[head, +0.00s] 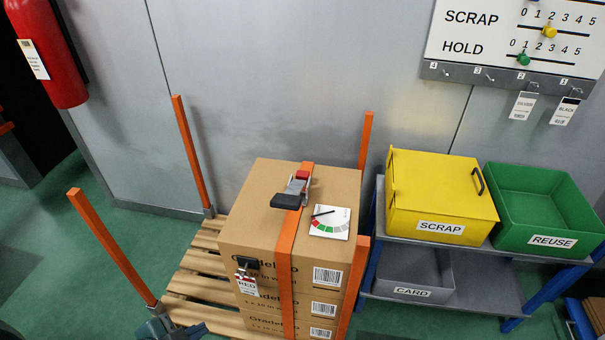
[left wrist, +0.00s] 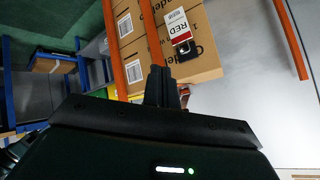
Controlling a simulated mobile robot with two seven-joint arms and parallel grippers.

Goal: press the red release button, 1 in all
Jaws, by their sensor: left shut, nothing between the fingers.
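The red release button (head: 302,174) sits on the metal strap buckle (head: 296,188) on top of the stacked cardboard boxes (head: 262,185). The buckle has a black lever handle (head: 285,201) and an orange strap (head: 287,250) runs down the front of the boxes. A small dial gauge (head: 330,222) lies beside the strap, its needle pointing left near the red end. My left gripper (head: 172,330) is low at the bottom edge of the head view, apart from the button. In the left wrist view its fingers (left wrist: 161,85) are shut and empty, with boxes behind them. My right gripper is not in view.
The boxes stand on a wooden pallet (head: 196,272) with upright orange posts (head: 190,150). A red tag (head: 246,284) hangs on the box front. A yellow SCRAP bin (head: 436,197) and green REUSE bin (head: 545,202) stand on a shelf at right. Space above the boxes is clear.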

